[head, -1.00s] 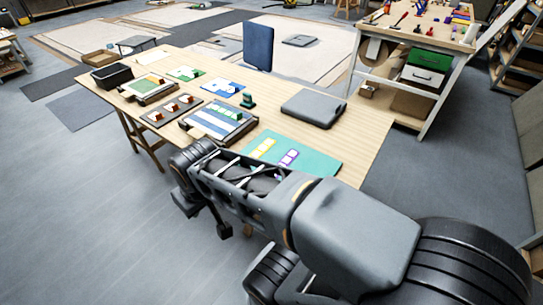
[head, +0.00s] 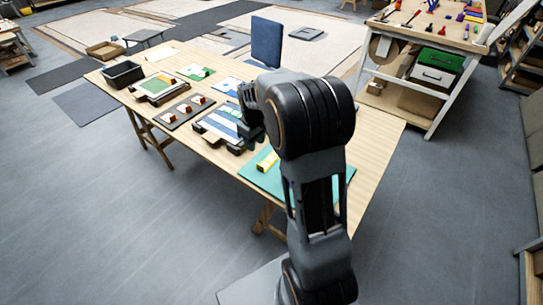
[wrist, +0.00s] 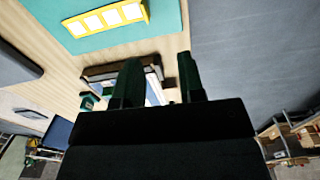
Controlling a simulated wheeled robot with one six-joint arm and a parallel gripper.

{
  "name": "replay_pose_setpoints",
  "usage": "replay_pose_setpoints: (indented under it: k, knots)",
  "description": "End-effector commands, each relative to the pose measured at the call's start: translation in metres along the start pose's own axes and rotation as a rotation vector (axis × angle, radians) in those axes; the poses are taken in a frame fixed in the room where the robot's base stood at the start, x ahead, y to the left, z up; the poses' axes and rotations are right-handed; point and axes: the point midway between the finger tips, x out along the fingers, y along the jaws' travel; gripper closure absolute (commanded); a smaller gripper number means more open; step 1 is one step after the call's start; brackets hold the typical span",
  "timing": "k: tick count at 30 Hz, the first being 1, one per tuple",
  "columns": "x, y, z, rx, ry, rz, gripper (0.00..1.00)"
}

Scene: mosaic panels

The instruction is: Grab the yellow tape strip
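The yellow tape strip (head: 267,161) lies on the green mat (head: 258,178) near the table's front edge. In the wrist view the strip (wrist: 105,17) shows several white squares along it, at the top left on the mat (wrist: 70,40). My gripper (wrist: 158,82) is open and empty, its two dark fingers spread apart. In the head view my gripper (head: 250,132) is above the table, just behind and left of the strip, and apart from it. My arm hides the right part of the mat.
A panel with blue and white stripes (head: 222,122) lies left of the gripper. A dark board with small blocks (head: 186,111) and a black bin (head: 122,74) are further left. The table's right side (head: 385,135) is clear. A workbench (head: 425,40) stands behind right.

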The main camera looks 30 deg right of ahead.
Motion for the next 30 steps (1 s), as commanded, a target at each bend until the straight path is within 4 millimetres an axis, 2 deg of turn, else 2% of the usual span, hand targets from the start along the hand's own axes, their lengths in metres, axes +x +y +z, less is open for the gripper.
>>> replay_pose_setpoints:
  k: [3, 7, 18, 21, 30]
  knots:
    - [0.015, 0.017, -0.009, -0.031, -0.026, -0.015, 0.64]
    - [0.03, 0.026, -0.013, -0.054, -0.039, -0.024, 0.64]
    - [0.094, 0.027, -0.011, -0.061, -0.043, -0.028, 0.64]
    - [0.105, 0.027, -0.011, -0.061, -0.042, -0.027, 0.64]
    - [0.123, 0.027, -0.009, -0.061, -0.043, -0.028, 0.64]
